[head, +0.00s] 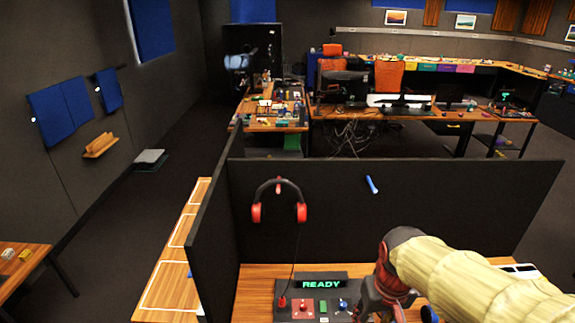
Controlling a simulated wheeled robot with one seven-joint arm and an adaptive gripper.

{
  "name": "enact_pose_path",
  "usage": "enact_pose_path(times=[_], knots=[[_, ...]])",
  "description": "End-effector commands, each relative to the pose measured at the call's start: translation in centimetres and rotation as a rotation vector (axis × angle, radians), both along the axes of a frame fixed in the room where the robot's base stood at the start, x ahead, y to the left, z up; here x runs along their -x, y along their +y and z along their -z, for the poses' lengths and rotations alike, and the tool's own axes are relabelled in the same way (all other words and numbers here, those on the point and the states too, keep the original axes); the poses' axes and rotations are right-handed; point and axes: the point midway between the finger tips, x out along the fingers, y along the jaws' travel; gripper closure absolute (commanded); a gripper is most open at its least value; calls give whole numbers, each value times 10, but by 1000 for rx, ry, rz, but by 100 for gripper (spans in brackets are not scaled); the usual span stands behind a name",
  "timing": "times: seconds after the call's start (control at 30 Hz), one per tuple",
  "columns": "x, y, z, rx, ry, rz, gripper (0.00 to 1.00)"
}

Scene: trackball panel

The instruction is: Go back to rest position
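My gripper (372,298) is at the bottom right of the head view, at the end of my cream-sleeved arm. It is low over the right part of the control panel (283,313) on the wooden desk. My wrist and the frame's bottom edge hide part of it, so I cannot tell whether it is open or shut. The panel has a red square part (302,307), a blue-topped stick (343,304) and a green button (323,308). A display (321,284) behind the panel reads "READY" in green.
A dark partition (400,195) stands behind the desk (255,285), with a side wall (212,240) at left. Red headphones (279,205) hang on it, their cable reaching down. A blue object (371,184) is on the partition. A white-edged item (520,268) lies right, beyond my arm.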

Motion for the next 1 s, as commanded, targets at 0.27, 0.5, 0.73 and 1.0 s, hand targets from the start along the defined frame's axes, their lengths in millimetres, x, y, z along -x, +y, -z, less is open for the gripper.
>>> enact_pose_path(times=[0.27, 0.5, 0.73, 1.0], knots=[[67, 0, -38, -11, -201, 54, 63], [86, 0, -70, -15, -357, 52, 63], [87, 0, -76, -16, -386, 51, 63], [87, 0, -76, -16, -386, 51, 63]])
